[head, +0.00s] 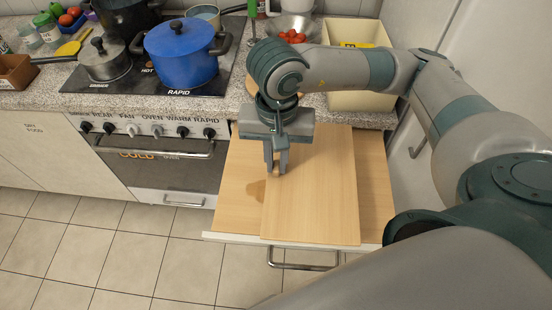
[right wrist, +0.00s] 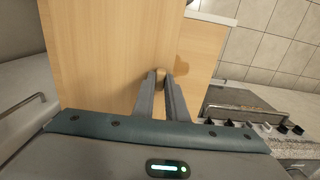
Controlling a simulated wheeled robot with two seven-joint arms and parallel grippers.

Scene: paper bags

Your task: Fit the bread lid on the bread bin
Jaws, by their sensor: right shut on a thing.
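The bread lid, a pale wooden board (head: 325,190), lies over a pulled-out drawer with a wooden inside. I take this drawer to be the bread bin (head: 378,190). Wood inside it shows to the left and right of the lid, and the lid's near end overlaps the white front edge. My right gripper (head: 277,168) is shut on the lid's small round knob, by the lid's left edge. In the right wrist view the fingers (right wrist: 161,85) close around the knob (right wrist: 160,73) above the lid (right wrist: 105,50). Whether the lid touches the bin is unclear. My left gripper is out of view.
The stove (head: 150,75) stands left of the drawer, with a blue pot (head: 183,55) and a grey pot (head: 103,62) on it. A pale yellow box (head: 360,100) sits on the counter behind. A white wall is at right. The tiled floor (head: 60,250) is clear.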

